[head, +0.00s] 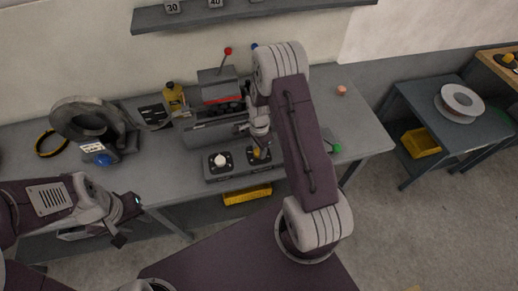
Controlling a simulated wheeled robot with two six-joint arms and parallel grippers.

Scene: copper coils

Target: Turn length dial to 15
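A grey control box (238,172) sits at the front of the workbench. It has two dials: a left one with a white knob (220,160) and a right one with an orange-brown knob (260,154). The dial labels are too small to read, so I cannot tell which is length or its setting. My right gripper (259,143) points down at the right dial and partly covers it; contact and finger opening cannot be made out. My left gripper (126,221) is off the bench's front edge at the left, its fingers apart and empty.
Behind the box stands a grey machine (216,88) with a red-knobbed lever. A yellow bottle (174,96), a dark ring-shaped device (88,118) and a yellow-black ring (50,144) are to the left. A side table (425,98) at right holds a white spool (461,103).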

